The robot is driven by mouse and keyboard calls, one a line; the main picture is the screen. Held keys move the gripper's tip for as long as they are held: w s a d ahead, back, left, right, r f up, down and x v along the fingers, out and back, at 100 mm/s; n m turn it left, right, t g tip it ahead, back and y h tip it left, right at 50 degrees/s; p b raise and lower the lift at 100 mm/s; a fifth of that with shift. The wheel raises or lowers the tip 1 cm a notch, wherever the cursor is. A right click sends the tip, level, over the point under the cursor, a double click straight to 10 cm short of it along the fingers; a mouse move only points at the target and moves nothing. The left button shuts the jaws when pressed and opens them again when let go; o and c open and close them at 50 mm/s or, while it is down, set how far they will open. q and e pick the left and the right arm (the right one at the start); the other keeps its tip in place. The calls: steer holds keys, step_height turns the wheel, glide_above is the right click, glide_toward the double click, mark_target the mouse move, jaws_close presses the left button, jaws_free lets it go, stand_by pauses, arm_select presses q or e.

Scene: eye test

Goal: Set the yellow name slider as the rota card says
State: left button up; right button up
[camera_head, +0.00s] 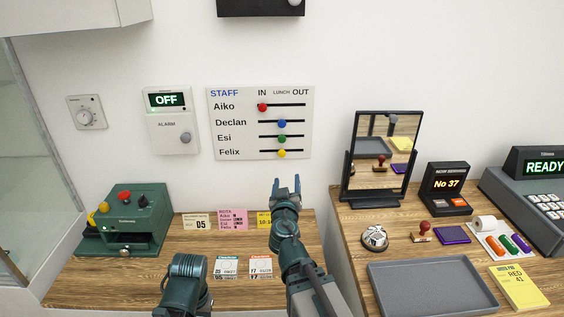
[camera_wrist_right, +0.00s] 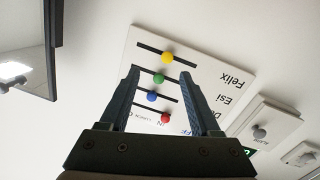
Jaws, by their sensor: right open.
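The yellow name slider (camera_head: 282,153) is a round knob on the lowest slot, Felix's, of the white staff board (camera_head: 235,140). It sits mid-slot, under LUNCH, and also shows in the right wrist view (camera_wrist_right: 167,58). The pink rota card (camera_head: 233,226) stands at the back of the left counter; its names include Aiko and Felix, but its entries are too small to read surely. My right gripper (camera_head: 287,184) is open and empty, below the board in the head view. In the wrist view its fingertips (camera_wrist_right: 160,73) point at the board, apart from the yellow knob. My left gripper's fingers are not seen.
The red knob (camera_head: 262,107) is at IN; the blue (camera_head: 281,123) and green (camera_head: 281,139) knobs are mid-slot, close above yellow. An alarm box (camera_head: 172,120) reading OFF hangs left of the board. A mirror (camera_head: 383,155) stands right, on the other counter.

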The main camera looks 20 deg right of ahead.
mark_target(282, 154)
steer(key=shift+w+a+r+n+t+y, duration=0.25)
steer(key=shift+w+r+n+t+y, duration=0.15)
steer(key=shift+n+t+y, duration=0.3)
steer(key=x, duration=1.3)
steer(key=shift+w+d+f, duration=0.1)
steer(key=shift+w+f, duration=0.15)
steer(key=shift+w, duration=0.1)
jaws_close()
stand_by(0.6)
